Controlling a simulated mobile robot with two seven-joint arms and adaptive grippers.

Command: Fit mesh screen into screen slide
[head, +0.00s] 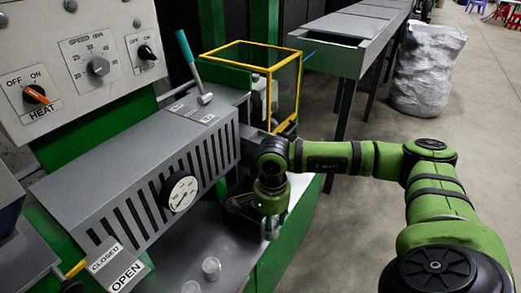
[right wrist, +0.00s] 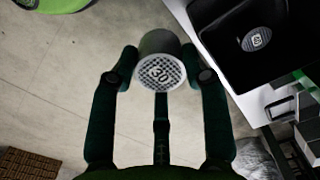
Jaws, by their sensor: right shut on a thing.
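My right gripper (head: 264,222) is low beside the right end of the grey machine. In the right wrist view, my right gripper (right wrist: 162,74) is shut on a short grey cylinder, the mesh screen (right wrist: 159,72), with a checked round face marked "30". The fingers touch its two sides, and it is clear of other things there. I cannot tell for certain which part is the screen slide. My left gripper is not in view.
The slotted grey machine housing (head: 135,185) carries a dial gauge (head: 180,191) and a teal-handled lever (head: 187,55). A yellow-framed guard (head: 270,75) stands behind. Open floor lies to the right.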

